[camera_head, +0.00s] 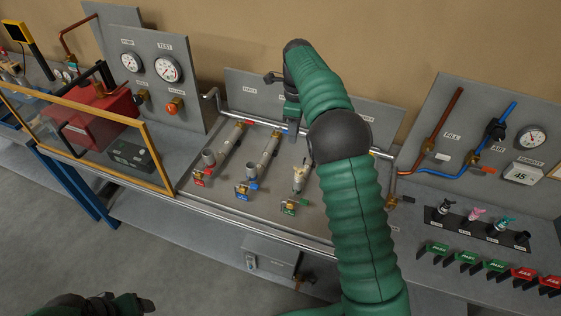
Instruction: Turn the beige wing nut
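A small pale beige piece (300,175), which may be the wing nut, stands at the right one of three grey cup-like fittings on the bench panel. It is too small for its wings to be made out. My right arm reaches up from the bottom and bends over the panel. Its gripper (292,123) points down behind the fittings, above and apart from the beige piece. The fingers are too small and partly covered to show their opening. My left gripper (128,303) shows only in part at the bottom left edge, dark and away from the bench.
Colored valves with red (200,183), blue (242,196) and green (289,210) tags sit before the fittings. A metal rail (225,225) runs along the front edge. An orange-framed clear screen (85,140) stands left; a gauge panel with pipes (480,115) stands right.

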